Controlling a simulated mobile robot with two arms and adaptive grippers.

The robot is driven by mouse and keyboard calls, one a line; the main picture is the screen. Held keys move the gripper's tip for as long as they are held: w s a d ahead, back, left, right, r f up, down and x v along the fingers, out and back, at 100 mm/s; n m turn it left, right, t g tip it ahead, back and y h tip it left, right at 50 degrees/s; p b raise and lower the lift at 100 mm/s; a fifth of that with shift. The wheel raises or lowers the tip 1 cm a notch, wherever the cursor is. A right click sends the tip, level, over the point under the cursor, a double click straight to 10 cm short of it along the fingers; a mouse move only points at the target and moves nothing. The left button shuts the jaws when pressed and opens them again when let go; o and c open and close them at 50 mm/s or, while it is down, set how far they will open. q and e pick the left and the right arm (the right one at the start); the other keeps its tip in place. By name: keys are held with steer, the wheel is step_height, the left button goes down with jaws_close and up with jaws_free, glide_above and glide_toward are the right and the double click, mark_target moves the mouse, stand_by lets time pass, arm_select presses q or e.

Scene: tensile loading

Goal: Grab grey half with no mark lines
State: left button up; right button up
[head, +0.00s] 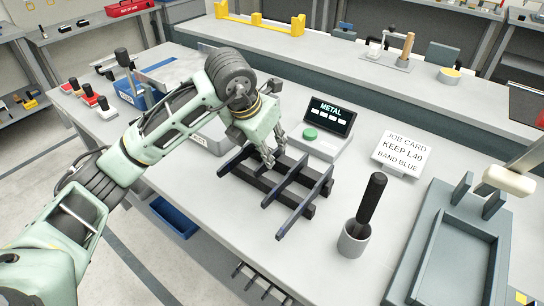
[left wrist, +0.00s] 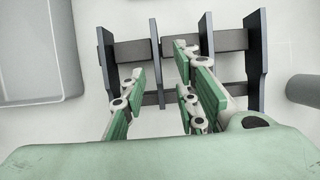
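My left gripper (head: 272,157) is over a dark rack (head: 266,186) on the bench. The rack has two dark cross bars and several upright slate-grey plates. In the left wrist view the gripper's fingers (left wrist: 158,85) are apart, one on each side of a grey plate (left wrist: 155,50). Light shows between the fingers and this plate, and I cannot tell whether they touch it. Other grey plates stand to its left (left wrist: 106,58) and right (left wrist: 207,50). I cannot identify a grey half or make out mark lines on any piece. My right gripper is not in view.
A METAL display (head: 330,116) with a green button stands behind the rack. A job card (head: 402,150) reads KEEP L40, BAND BLUE. A cup (head: 353,240) holds a black-handled tool. A grey tray (head: 427,245) is at the right, a blue bin (head: 130,92) at the left.

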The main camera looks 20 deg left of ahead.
arm_select(q)
steer(key=x, duration=0.3)
steer(key=shift+s+a, duration=0.15)
steer(key=shift+a, duration=0.1)
steer(key=shift+w+d+f, duration=0.1)
steer(key=shift+w+f, duration=0.15)
steer(key=shift+f, duration=0.25)
jaws_close()
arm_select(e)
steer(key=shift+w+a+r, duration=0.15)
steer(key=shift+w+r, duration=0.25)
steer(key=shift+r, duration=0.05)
arm_select(q)
steer(key=shift+r, duration=0.1)
